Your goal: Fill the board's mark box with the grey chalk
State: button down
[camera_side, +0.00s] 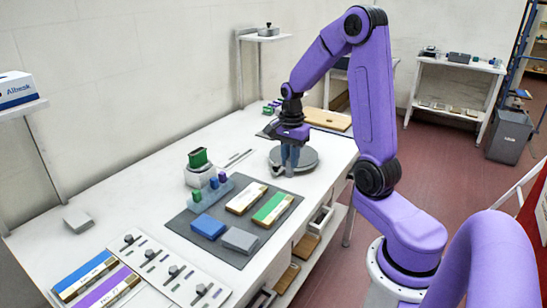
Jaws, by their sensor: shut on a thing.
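My gripper (290,165) points down over a round grey disc (308,161) near the far right of the white table. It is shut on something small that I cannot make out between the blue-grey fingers. I cannot tell whether it is the grey chalk, or whether it touches the disc. A dark grey mat (188,228) lies in front and to the left. On it are a white-and-tan board (245,198), a green-and-white board (272,209), a blue block (208,226) and a grey block (240,240). No mark box can be made out.
A white panel with several knobs (165,270) and striped boards (90,285) lie at the front left. A wooden board (327,118) lies beyond the disc.

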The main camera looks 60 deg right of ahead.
aim_at(290, 177)
jog(key=shift+f, duration=3.4)
jog(key=shift+a+f, duration=0.5)
jog(key=shift+f, duration=0.15)
jog(key=shift+a, duration=0.2)
jog(key=shift+d, duration=0.75)
jog(key=shift+a, duration=0.4)
jog(key=shift+a+r, duration=0.2)
jog(key=shift+r, duration=0.45)
jog(key=shift+a+r, duration=0.15)
jog(key=shift+r, duration=3.3)
